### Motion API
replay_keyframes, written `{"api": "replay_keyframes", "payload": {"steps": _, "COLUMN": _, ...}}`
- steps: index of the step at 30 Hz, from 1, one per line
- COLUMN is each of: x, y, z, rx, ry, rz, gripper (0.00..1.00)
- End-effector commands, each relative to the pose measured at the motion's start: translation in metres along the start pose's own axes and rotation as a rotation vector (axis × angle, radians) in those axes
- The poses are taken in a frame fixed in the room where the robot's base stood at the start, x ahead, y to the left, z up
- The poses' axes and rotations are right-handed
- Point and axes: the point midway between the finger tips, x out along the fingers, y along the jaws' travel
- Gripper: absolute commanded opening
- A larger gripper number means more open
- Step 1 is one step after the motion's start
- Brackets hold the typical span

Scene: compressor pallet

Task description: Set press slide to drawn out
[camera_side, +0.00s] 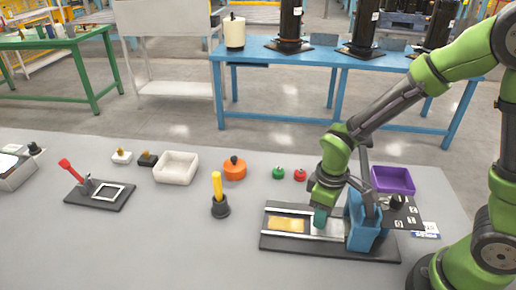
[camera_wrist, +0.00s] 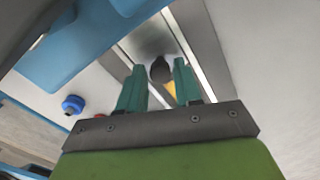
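The press (camera_side: 365,228) has a blue frame on a dark base plate, at the right of the table in the side view. Its slide (camera_side: 326,229) is a silvery plate between straight rails, with a yellow patch (camera_side: 287,224) at the left end of the track. My gripper (camera_side: 320,218) points down over the slide, just left of the blue frame. In the wrist view my gripper's teal fingers (camera_wrist: 160,68) stand apart, on either side of a dark knob (camera_wrist: 160,70). Narrow gaps seem to show beside the knob; whether the fingers touch it is unclear.
A purple tray (camera_side: 393,180) stands behind the press. A red knob (camera_side: 300,175), a green knob (camera_side: 278,173) and an orange pot (camera_side: 234,169) lie behind the track. A yellow-handled tool (camera_side: 219,195) stands to its left. The table's front left is clear.

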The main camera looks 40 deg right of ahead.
Motion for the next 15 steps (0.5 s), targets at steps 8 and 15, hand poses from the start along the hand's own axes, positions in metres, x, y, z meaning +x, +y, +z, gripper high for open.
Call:
{"api": "replay_keyframes", "payload": {"steps": 8, "x": -0.0004, "y": 0.0, "z": -0.0002, "rx": 0.0, "ry": 0.001, "rz": 0.0, "gripper": 0.0}}
{"api": "replay_keyframes", "payload": {"steps": 15, "x": -0.0005, "y": -0.0011, "z": -0.0032, "rx": -0.001, "ry": 0.001, "rz": 0.0, "gripper": 0.0}}
